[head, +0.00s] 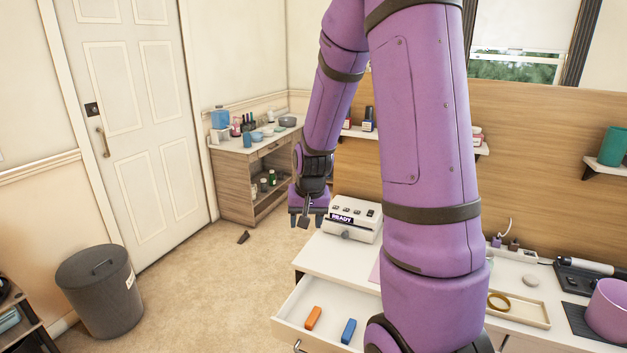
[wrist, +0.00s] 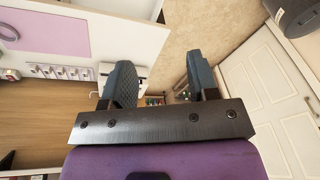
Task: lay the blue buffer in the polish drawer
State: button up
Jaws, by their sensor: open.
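The blue buffer (head: 349,331), a small blue block, lies inside the open white drawer (head: 286,331) at the bottom of the head view. An orange block (head: 313,318) lies to its left in the same drawer, apart from it. My gripper (head: 306,218) hangs beyond the drawer, in the air by the far left corner of the white desk. In the wrist view its two dark fingers (wrist: 162,78) are spread, with nothing between them. The buffer does not show in the wrist view. My arm hides part of the desk.
A white device marked READY (head: 353,218) stands on the desk (head: 335,250) close to my gripper. A tray (head: 530,311) with a gold ring and a pink pot (head: 608,308) stand at right. A grey bin (head: 100,290) stands on open floor at left. A dark object (head: 243,237) lies on the floor.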

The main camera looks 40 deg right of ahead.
jog(key=s+a+r+n, duration=0.25)
jog(key=a+r, duration=0.35)
jog(key=r, duration=0.3)
jog(key=s+a+r+n+t, duration=0.1)
jog(key=s+a+r+n, duration=0.1)
jog(key=s+a+r, duration=0.3)
jog(key=s+a+r+n+t, duration=0.1)
jog(key=s+a+r+n, duration=0.2)
jog(key=s+a+r, duration=0.2)
jog(key=s+r, duration=0.3)
jog(key=s, duration=0.4)
jog(key=shift+s+r+t, duration=0.25)
jog(key=shift+s+t, duration=0.1)
jog(key=shift+t, duration=0.05)
